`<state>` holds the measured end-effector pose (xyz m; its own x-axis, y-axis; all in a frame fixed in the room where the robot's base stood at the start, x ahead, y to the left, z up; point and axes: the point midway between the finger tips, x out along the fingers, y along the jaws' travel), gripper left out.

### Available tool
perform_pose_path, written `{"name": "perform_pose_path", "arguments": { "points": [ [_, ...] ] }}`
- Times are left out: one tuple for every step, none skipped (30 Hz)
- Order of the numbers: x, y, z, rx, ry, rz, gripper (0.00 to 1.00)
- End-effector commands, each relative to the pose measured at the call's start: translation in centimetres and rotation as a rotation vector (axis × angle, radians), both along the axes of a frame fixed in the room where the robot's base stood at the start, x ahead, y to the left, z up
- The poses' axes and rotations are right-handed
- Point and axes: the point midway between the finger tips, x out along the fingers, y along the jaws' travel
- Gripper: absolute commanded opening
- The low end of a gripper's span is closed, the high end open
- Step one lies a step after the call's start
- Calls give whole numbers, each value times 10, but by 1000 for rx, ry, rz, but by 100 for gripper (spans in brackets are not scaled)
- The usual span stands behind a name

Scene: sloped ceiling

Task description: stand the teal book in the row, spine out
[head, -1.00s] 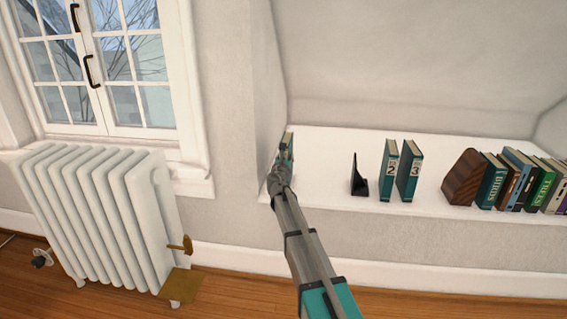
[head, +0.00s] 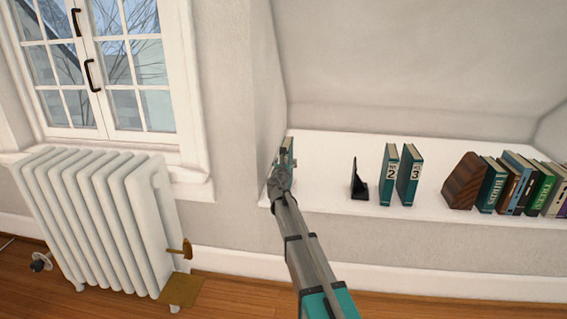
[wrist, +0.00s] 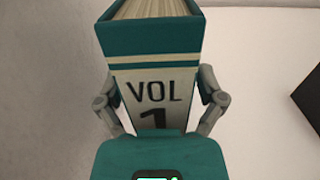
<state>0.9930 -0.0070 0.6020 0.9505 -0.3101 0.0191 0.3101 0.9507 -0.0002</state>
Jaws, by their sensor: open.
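The teal book (wrist: 155,60), marked VOL 1, stands upright near the left wall on the white ledge, spine toward the wrist camera. In the head view only its top (head: 288,143) shows; my gripper hides the rest. My gripper (wrist: 158,98) is open, with one finger on each side of the book; I cannot tell whether they touch it. It also shows in the head view (head: 284,163). Teal books VOL 2 (head: 388,176) and VOL 3 (head: 409,176) stand upright further right, spines out. A black bookend (head: 358,185) stands just left of VOL 2.
The white ledge (head: 320,180) is bare between my gripper and the bookend. A wooden block (head: 463,182) and several other books (head: 520,180) stand at right. The side wall (head: 262,95) is close on the left. A white radiator (head: 95,220) stands below the window.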

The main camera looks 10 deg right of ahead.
Motion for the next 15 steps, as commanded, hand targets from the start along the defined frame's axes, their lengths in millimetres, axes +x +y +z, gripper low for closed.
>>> {"name": "perform_pose_path", "arguments": {
  "points": [
    [0, 0, 0, 0, 0, 0, 88],
    [0, 0, 1, 0, 0, 0, 88],
    [-2, 1, 0, 0, 0, 0, 88],
    [-3, 1, 0, 0, 0, 0, 88],
    [-4, 2, 0, 0, 0, 1, 88],
    [-7, 2, 0, 0, 0, 1, 88],
    [-9, 3, 0, 0, 0, 1, 88],
    [-12, 4, 0, 0, 0, 1, 88],
    [-16, 5, 0, 0, 0, 1, 88],
    [-19, 6, 0, 0, 0, 1, 88],
    [-23, 7, 0, 0, 0, 2, 88],
    [-28, 9, 0, 0, 0, 2, 88],
    [-32, 10, 0, 0, 0, 2, 88],
    [-36, 11, 0, 0, 0, 2, 88],
    [-42, 13, -1, 0, 0, 2, 88]
  ]
}}
